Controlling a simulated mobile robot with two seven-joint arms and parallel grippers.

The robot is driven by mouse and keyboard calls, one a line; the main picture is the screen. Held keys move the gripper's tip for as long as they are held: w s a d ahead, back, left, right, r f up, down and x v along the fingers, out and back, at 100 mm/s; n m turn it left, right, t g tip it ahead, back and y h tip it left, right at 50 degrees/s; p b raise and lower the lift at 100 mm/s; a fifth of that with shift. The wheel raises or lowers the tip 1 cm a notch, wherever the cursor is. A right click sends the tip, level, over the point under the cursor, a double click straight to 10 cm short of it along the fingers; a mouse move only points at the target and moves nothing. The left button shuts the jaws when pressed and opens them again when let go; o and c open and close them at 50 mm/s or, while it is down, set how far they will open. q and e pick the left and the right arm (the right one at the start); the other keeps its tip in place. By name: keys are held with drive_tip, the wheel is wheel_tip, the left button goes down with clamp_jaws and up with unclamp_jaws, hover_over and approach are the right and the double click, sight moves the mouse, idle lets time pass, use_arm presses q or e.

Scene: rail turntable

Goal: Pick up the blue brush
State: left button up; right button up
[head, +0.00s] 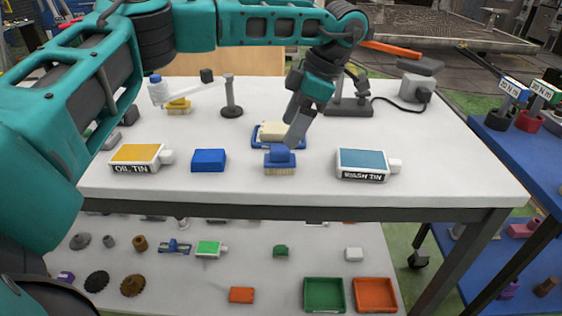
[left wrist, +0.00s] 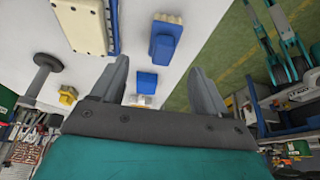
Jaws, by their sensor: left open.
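The blue brush (head: 280,158) stands on the white table top, its tan bristles facing the front edge. In the left wrist view the blue brush (left wrist: 165,42) lies just beyond my fingertips, apart from them. My right gripper is in neither view.
A blue-rimmed tray with a cream block (head: 270,132) sits right behind the brush. A blue block (head: 208,160) and the oil tin (head: 137,157) stand left, the wash tin (head: 362,164) right.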

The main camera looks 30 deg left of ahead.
sight(280, 148)
use_arm(q)
drive_tip(key=x, duration=0.8)
drive_tip(key=shift+s+f+b, duration=0.1)
drive_tip(key=shift+s+b, duration=0.15)
drive_tip(key=shift+b, duration=0.1)
drive_tip(key=c, duration=1.2)
